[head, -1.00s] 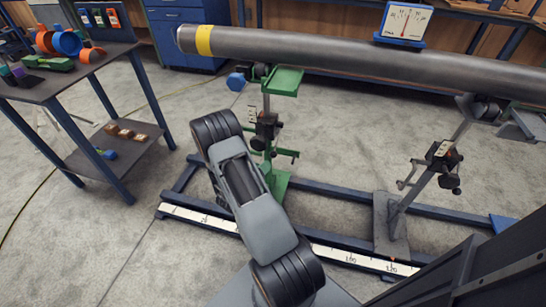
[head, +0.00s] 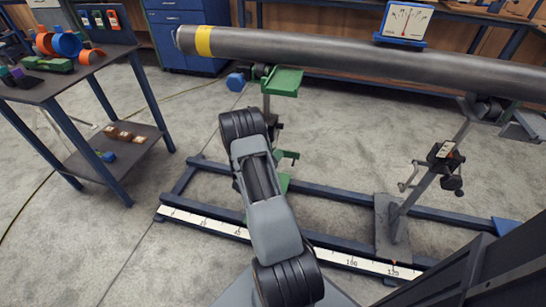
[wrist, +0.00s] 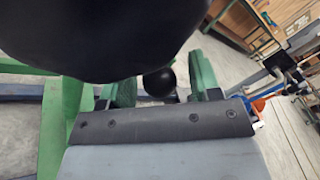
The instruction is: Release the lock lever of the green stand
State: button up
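The green stand (head: 283,82) is under the left end of the pipe in the head view. My arm covers most of its lock and lower post there. In the wrist view a green upright of it (wrist: 58,125) shows at left. A black ball knob (wrist: 158,82), apparently the end of the lock lever, sits between the two green fingers of my gripper (wrist: 161,84). The fingers are apart, with a gap visible on each side of the knob. A large dark round shape hides the top of the wrist view. My gripper is hidden in the head view.
A long grey pipe (head: 300,48) with a yellow band runs overhead, carrying a gauge (head: 406,22). A grey stand (head: 397,225) holds it at right. Both stands are on a blue rail base (head: 340,205). A side table with parts (head: 75,80) is at left.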

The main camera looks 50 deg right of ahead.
grip_shut()
jog(key=shift+s+a+r+p, duration=0.1)
jog(key=shift+a+r+p, duration=0.1)
jog(key=shift+r+p, duration=0.25)
jog(key=shift+s+a+r+p, duration=0.1)
jog(key=shift+a+r+p, duration=0.05)
jog(key=shift+r+p, duration=0.25)
jog(key=shift+o, duration=0.2)
grip_release()
jog(key=shift+f, duration=0.1)
jog(key=s+a+p, duration=0.1)
jog(key=s+a, duration=0.1)
jog(key=a, duration=1.1)
jog(key=shift+a, duration=0.3)
